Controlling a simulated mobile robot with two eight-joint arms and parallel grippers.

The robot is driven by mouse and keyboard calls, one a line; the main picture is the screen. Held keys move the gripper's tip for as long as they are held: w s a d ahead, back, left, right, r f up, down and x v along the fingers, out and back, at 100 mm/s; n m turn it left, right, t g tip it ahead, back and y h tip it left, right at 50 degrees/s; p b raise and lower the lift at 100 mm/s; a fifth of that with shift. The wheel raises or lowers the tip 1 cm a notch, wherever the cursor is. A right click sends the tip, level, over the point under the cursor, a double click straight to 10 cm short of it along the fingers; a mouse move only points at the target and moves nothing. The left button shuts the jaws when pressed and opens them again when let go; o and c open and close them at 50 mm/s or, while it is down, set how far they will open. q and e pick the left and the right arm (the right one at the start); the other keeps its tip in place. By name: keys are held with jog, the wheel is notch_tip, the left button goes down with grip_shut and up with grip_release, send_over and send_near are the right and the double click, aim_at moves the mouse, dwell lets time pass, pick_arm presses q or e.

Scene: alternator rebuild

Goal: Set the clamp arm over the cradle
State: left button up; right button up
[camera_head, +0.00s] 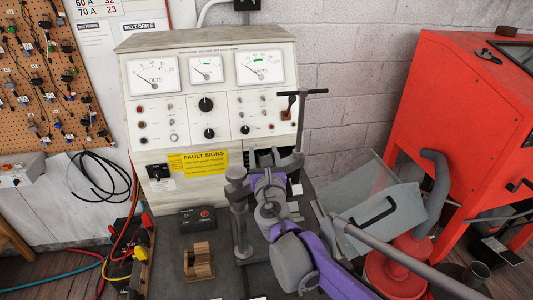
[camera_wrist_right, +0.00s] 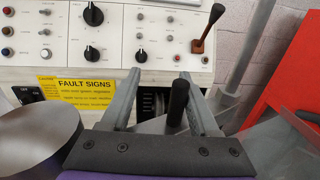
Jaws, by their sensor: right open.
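My right gripper (camera_head: 264,160) reaches in from the lower right, over the bench in front of the tester panel. In the right wrist view its two grey fingers (camera_wrist_right: 158,82) are apart. An upright black handle (camera_wrist_right: 178,102) shows between them, nearer the right finger; I cannot tell whether it touches. A grey post with a round top (camera_head: 238,205) stands just left of the gripper. A tall grey post with a crossbar (camera_head: 299,125) stands just right. I cannot tell which part is the clamp arm. A notched wooden block, perhaps the cradle (camera_head: 198,264), sits at front left. My left gripper is out of view.
The tester panel (camera_head: 205,60) rises behind the bench. A black box with a red button (camera_head: 197,219) lies behind the wooden block. A grey, clear-sided bin (camera_head: 385,215) and a red cabinet (camera_head: 460,110) stand right. Cables (camera_head: 135,215) lie left.

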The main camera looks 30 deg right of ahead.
jog(key=shift+d, duration=0.2)
dwell(0.5)
jog(key=shift+s, duration=0.1)
jog(key=v, duration=1)
jog(key=shift+s+b, duration=0.3)
jog(key=shift+b, duration=0.05)
jog(key=shift+a+r, duration=0.1)
jog(key=shift+a, duration=0.05)
